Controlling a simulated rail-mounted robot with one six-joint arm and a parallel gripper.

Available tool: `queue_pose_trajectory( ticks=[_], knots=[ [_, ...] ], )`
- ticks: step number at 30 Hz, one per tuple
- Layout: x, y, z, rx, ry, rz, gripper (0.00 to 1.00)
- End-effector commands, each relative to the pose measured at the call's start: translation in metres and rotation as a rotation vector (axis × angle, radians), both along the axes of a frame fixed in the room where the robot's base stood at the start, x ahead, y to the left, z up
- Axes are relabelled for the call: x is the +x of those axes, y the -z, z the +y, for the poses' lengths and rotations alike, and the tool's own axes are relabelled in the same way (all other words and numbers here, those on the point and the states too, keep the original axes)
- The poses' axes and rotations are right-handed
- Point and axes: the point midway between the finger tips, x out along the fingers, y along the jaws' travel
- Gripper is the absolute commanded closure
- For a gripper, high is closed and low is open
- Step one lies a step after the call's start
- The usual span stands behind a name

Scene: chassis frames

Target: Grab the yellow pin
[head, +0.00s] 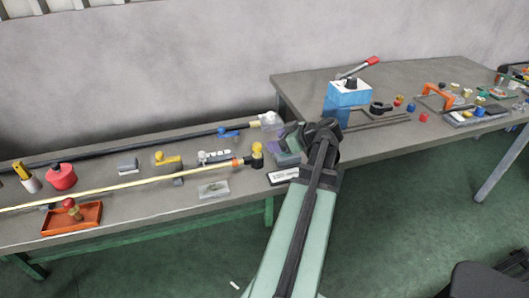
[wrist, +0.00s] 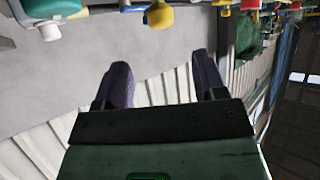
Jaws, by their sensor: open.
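My gripper (head: 322,128) is in the middle of the head view, near where the two benches meet. In the wrist view my gripper (wrist: 162,72) has its two dark fingers wide apart with nothing between them. Several yellow things show, and I cannot tell for sure which is the yellow pin. One upright yellow piece (head: 257,155) stands on the left bench, left of my gripper. A flatter yellow piece (head: 168,161) lies further left. Small yellow pieces (head: 480,101) sit on the right bench. In the wrist view a yellow piece (wrist: 158,15) is beyond the fingertips, not touching them.
A blue box with a red-handled lever (head: 349,93) stands on the right bench (head: 410,75).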

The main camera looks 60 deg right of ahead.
Motion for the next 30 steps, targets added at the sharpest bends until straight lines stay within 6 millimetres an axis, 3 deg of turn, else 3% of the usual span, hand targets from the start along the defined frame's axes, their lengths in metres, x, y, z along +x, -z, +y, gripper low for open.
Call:
queue_pose_trajectory(
  ticks=[5,10,17,24,30],
  knots=[
    [0.013,0.012,0.002,0.001,-0.004,0.002,0.35],
    [0.043,0.029,0.005,0.002,-0.004,0.002,0.35],
    [0.054,0.033,0.006,0.003,-0.002,0.002,0.35],
    [0.090,0.057,0.011,0.004,-0.003,0.003,0.35],
    [0.093,0.055,0.012,0.003,0.001,0.003,0.35]
  ],
)
